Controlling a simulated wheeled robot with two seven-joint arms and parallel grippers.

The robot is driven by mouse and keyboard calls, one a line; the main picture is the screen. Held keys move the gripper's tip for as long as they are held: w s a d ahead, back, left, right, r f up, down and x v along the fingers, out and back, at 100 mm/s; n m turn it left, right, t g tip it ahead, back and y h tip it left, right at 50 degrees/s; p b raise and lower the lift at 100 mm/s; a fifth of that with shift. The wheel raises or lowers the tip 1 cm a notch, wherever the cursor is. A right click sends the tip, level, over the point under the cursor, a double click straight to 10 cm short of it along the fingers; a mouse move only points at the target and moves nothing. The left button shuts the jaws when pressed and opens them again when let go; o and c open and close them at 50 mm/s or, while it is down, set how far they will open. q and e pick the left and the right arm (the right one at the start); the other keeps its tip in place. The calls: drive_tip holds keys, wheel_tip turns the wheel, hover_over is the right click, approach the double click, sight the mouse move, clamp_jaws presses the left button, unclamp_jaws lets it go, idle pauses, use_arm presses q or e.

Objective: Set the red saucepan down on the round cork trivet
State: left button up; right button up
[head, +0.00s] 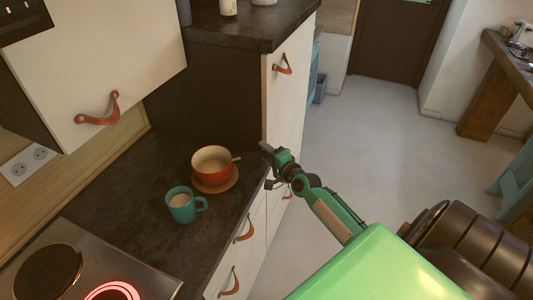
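The red saucepan (212,177) with a cream inside sits on the round cork trivet (231,186) on the dark counter. It looks upright, and the trivet's rim shows below and to the right of it. Its handle (243,156) points right, toward my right gripper. My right gripper (267,166) is at the counter's right edge, just beyond the handle's end. Its two dark fingers look spread apart, with nothing clearly between them. Whether a finger touches the handle is too small to tell. My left gripper is out of view.
A teal mug (181,207) stands close in front of the saucepan. The hob (75,265) at the lower left has one ring glowing red (112,291). Cabinets with leather pulls (98,112) flank the counter. Open floor (360,150) lies to the right.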

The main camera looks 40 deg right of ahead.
drive_tip(key=shift+f, duration=0.15)
drive_tip(key=shift+s, duration=0.6)
drive_tip(key=s+r+b, duration=0.1)
drive_tip(key=s+b, duration=0.2)
drive_tip(key=s, duration=0.9)
drive_tip(key=shift+s, duration=0.25)
drive_tip(key=shift+d, duration=0.1)
